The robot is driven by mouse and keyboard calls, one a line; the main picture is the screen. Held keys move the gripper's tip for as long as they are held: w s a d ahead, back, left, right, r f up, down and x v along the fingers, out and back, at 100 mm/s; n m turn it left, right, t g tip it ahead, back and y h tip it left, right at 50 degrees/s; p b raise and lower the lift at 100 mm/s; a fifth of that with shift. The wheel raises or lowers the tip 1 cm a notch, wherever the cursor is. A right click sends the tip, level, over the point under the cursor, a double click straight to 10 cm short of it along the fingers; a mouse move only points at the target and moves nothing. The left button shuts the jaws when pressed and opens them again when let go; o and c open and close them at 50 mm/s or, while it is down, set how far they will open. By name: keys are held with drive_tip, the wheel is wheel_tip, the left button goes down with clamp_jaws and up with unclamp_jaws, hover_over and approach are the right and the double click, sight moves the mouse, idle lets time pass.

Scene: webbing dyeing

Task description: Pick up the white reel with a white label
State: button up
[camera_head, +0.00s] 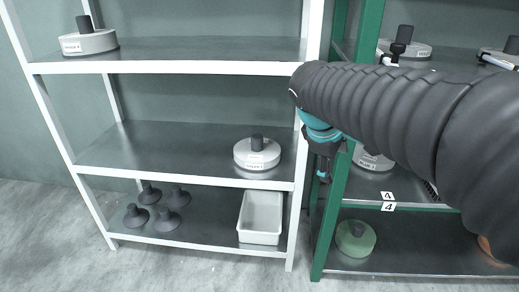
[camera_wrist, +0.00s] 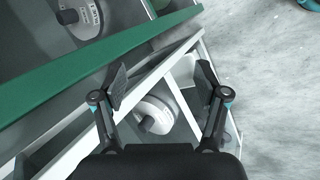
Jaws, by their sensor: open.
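A white reel (camera_head: 257,158) with a dark hub and a small pale label stands on the middle shelf of the white rack. Another white reel (camera_head: 88,43) with a label stands on its top shelf. More white reels, one of them (camera_head: 374,160) partly behind my arm, stand on the green rack. My gripper (camera_head: 322,165) is beside the green post, right of the middle-shelf reel and apart from it. In the wrist view my open, empty fingers (camera_wrist: 160,95) frame a white reel (camera_wrist: 157,114) farther off, past a white rack edge.
The green rack's post (camera_head: 341,205) stands close to my gripper. A white bin (camera_head: 260,217) and several dark cones (camera_head: 166,205) sit on the white rack's bottom shelf. A green reel (camera_head: 355,239) is low on the green rack. The middle shelf's left part is bare.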

drive_tip(key=w+a+f+n+t+h+b, duration=0.1)
drive_tip(key=w+a+f+n+h, duration=0.15)
drive_tip(key=w+a+n, duration=0.75)
drive_tip(key=n+t+h+b, duration=0.1)
drive_tip(key=n+t+h, duration=0.3)
drive_tip(key=n, duration=0.1)
approach(255, 137)
drive_tip(key=b+x, duration=0.1)
drive_tip(key=x, duration=0.5)
drive_tip(key=shift+w+a+f, duration=0.1)
drive_tip(key=shift+a, duration=0.1)
drive_tip(key=shift+y, duration=0.25)
drive_tip(key=shift+b+x, duration=0.65)
drive_tip(key=shift+x, duration=1.95)
drive_tip(key=shift+d, duration=0.2)
clamp_jaws()
